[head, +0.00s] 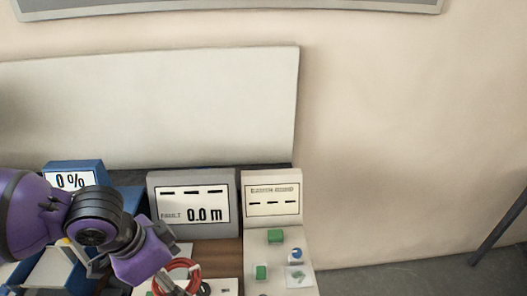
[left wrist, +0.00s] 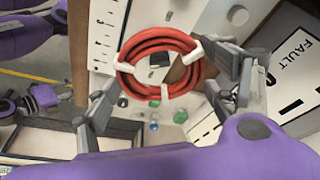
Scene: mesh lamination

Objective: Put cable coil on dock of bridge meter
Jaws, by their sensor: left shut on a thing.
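A red cable coil (left wrist: 162,92) with white ties is held by my left gripper (left wrist: 158,60), its fingers on opposite sides of the ring. In the head view the coil (head: 183,264) shows at the bottom, partly cut off, by my left gripper (head: 168,284). It appears above the bench, in front of a grey meter (head: 150,205) reading FAULT 0.0 m. The meter also shows at the right in the left wrist view (left wrist: 283,82). I cannot tell which part is the dock.
A white unit (head: 272,190) with a dashed display stands right of the grey meter. Green blocks (head: 275,236) and a blue knob (head: 296,254) are on its panel. A blue unit (head: 75,168) reading 0 % is at the left. A pale board rises behind.

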